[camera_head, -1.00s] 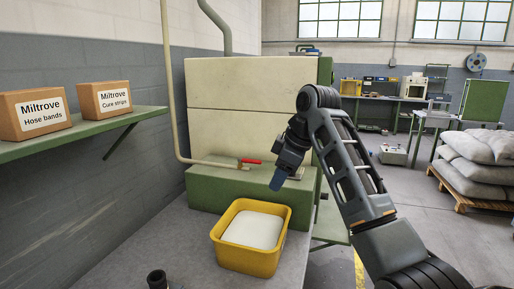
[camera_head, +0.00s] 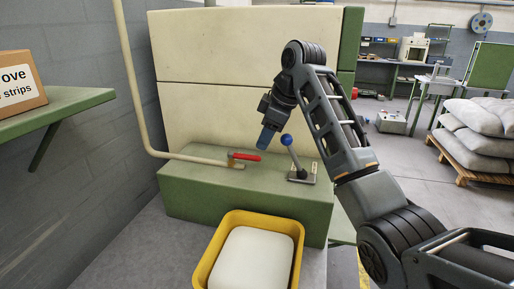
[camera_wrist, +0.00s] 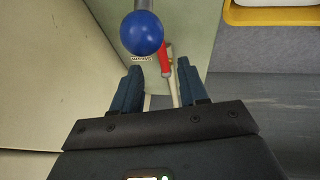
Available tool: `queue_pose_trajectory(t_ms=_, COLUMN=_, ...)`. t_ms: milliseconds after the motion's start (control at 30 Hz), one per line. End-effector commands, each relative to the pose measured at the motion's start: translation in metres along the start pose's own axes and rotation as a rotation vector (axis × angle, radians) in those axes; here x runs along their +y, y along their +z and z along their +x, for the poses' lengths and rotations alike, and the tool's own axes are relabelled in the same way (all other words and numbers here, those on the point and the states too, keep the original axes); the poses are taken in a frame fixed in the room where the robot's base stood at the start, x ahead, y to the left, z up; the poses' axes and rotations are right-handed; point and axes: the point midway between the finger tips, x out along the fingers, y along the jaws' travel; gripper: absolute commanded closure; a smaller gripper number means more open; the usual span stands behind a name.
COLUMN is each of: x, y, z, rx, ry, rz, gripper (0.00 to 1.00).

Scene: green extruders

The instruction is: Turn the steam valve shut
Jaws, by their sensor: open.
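The steam valve's red handle (camera_head: 244,156) sits on a brass-coloured body at the end of the cream pipe (camera_head: 200,159), above the green machine base (camera_head: 215,195). The handle looks roughly in line with the pipe. In the wrist view the red handle (camera_wrist: 164,58) shows beyond the fingertips, partly behind a blue ball knob (camera_wrist: 142,34). My gripper (camera_head: 266,137) is to the right of the handle and above it, touching nothing I can make out. Its two blue fingers (camera_wrist: 160,78) are apart and empty.
A lever with a blue knob (camera_head: 286,140) stands right of the valve, close to my gripper. A yellow bin (camera_head: 213,262) with white contents is in front. A green shelf (camera_head: 75,105) with a box (camera_head: 18,84) is on the left. Sacks (camera_head: 480,130) lie at right.

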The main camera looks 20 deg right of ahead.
Motion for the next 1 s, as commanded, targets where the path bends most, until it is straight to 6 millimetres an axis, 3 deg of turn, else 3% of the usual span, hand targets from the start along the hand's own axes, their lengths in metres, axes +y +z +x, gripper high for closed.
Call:
queue_pose_trajectory(t_ms=433, x=-0.001, y=0.0, z=0.06, rx=-0.001, ry=-0.002, rz=0.0, gripper=0.57)
queue_pose_trajectory(t_ms=800, x=-0.001, y=0.0, z=0.067, rx=0.0, ry=0.0, rz=-0.001, gripper=0.57)
queue_pose_trajectory(t_ms=1000, x=0.0, y=0.0, z=0.066, rx=0.0, ry=0.0, rz=0.0, gripper=0.76)
